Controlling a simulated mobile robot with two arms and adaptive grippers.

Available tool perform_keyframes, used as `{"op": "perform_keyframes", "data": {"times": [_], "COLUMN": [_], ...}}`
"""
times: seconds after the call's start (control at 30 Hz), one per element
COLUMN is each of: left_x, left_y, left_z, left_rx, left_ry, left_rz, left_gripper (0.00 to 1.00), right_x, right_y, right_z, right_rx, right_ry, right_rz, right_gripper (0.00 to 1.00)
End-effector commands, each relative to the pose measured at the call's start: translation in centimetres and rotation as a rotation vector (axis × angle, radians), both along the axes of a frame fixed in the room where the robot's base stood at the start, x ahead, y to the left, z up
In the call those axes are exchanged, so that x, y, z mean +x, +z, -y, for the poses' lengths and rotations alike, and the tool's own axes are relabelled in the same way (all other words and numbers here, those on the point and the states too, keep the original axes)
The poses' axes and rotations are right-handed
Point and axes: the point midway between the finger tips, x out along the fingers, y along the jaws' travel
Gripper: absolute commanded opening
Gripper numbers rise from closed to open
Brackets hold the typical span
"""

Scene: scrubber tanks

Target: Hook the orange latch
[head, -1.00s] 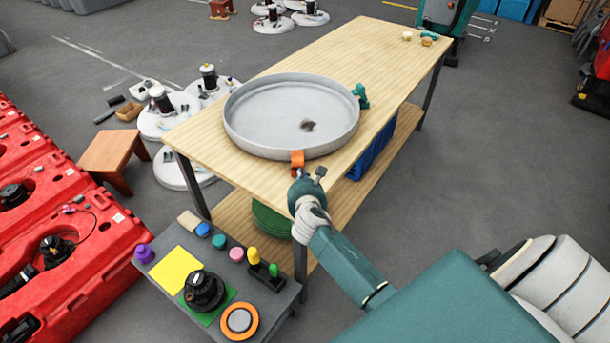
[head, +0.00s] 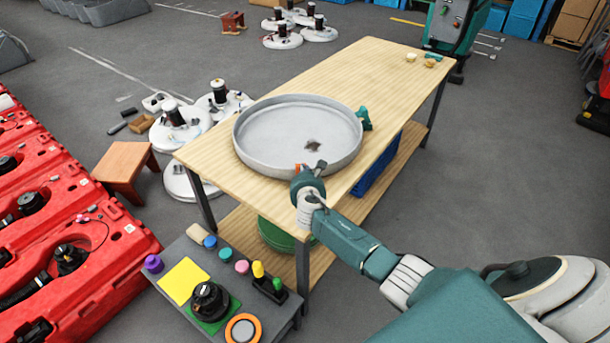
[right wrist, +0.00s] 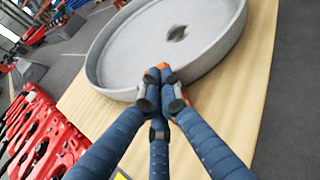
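The orange latch (head: 298,167) is at the near rim of the round grey tank (head: 300,112) on the wooden table. Only a small part of it shows in the head view, behind my right gripper (head: 309,168). In the right wrist view, the latch's orange tip (right wrist: 163,66) shows just beyond the blue fingertips of my right gripper (right wrist: 160,82). The fingers converge at the latch. I cannot tell whether they touch it or have closed on it. My left gripper is in neither view.
A green latch (head: 364,118) is on the tank's right side. A small grey table (head: 185,254) with knobs and buttons stands at the front left. Red tanks (head: 60,240) line the left.

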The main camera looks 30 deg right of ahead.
Motion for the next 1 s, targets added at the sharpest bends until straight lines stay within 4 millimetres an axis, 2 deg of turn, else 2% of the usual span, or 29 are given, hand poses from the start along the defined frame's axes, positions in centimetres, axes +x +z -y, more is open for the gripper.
{"op": "perform_keyframes", "data": {"times": [0.4,1.0], "left_x": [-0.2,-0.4], "left_y": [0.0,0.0], "left_z": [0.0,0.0], "left_rx": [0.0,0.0], "left_ry": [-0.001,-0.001], "left_rz": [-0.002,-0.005], "left_gripper": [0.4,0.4], "right_x": [1.3,1.4], "right_y": [0.1,0.2], "right_z": [0.6,0.7], "right_rx": [0.0,0.0], "right_ry": [0.001,0.001], "right_rz": [0.0,0.0], "right_gripper": [0.0,0.0]}}
